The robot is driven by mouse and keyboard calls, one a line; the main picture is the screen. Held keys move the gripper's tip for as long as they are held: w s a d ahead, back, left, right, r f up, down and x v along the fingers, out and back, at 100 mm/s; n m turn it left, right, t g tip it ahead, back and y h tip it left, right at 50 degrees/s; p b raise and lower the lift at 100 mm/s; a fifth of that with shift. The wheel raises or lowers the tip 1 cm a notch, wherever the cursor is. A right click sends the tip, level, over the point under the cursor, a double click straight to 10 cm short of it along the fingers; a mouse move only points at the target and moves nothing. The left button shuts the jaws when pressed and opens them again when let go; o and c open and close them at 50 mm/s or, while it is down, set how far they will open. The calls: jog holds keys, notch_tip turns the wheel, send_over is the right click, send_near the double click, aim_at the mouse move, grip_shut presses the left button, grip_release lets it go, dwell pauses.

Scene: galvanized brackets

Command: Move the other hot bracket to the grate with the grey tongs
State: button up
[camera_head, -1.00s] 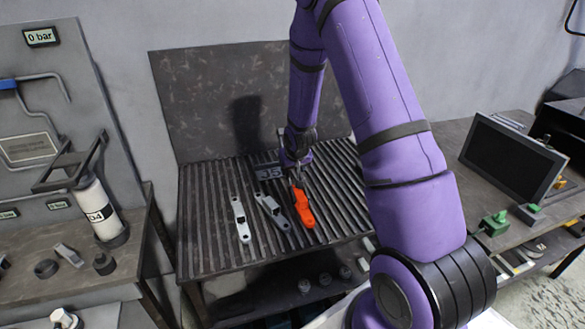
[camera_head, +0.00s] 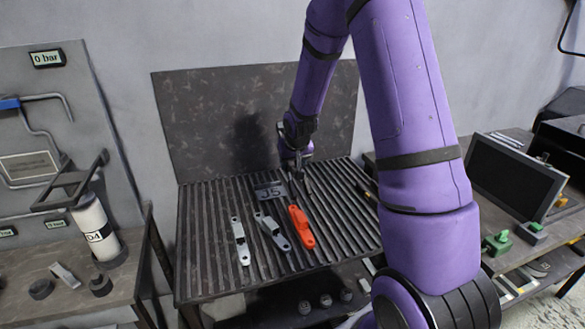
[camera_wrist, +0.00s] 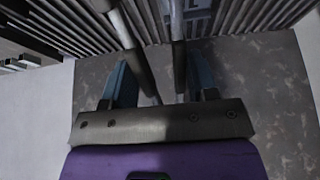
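The grey tongs (camera_wrist: 178,55) are held between the two fingers of my gripper (camera_wrist: 160,90), their two arms spread apart in the wrist view. In the head view my gripper (camera_head: 297,160) is over the back part of the slatted grate (camera_head: 205,255), with the tongs (camera_head: 305,182) pointing down toward it. A glowing orange-red hot bracket (camera_head: 300,228) lies on the grate, just in front of the tongs. Two grey brackets, one light (camera_head: 240,243) and one darker (camera_head: 271,231), lie in a row to its left. The tongs' tips look clear of the orange bracket.
A dark back panel (camera_head: 205,115) stands behind the grate. On the left bench is a white cylinder (camera_head: 95,228); on the right bench a dark screen (camera_head: 513,178). The grate's front is clear.

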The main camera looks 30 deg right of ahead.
jog(key=s+a+r, duration=0.2)
jog(key=s+r, duration=0.1)
jog(key=s, duration=0.4)
jog(key=s+a+r, duration=0.2)
jog(key=s+r, duration=0.1)
jog(key=s, duration=0.5)
jog(key=shift+s+a, duration=0.2)
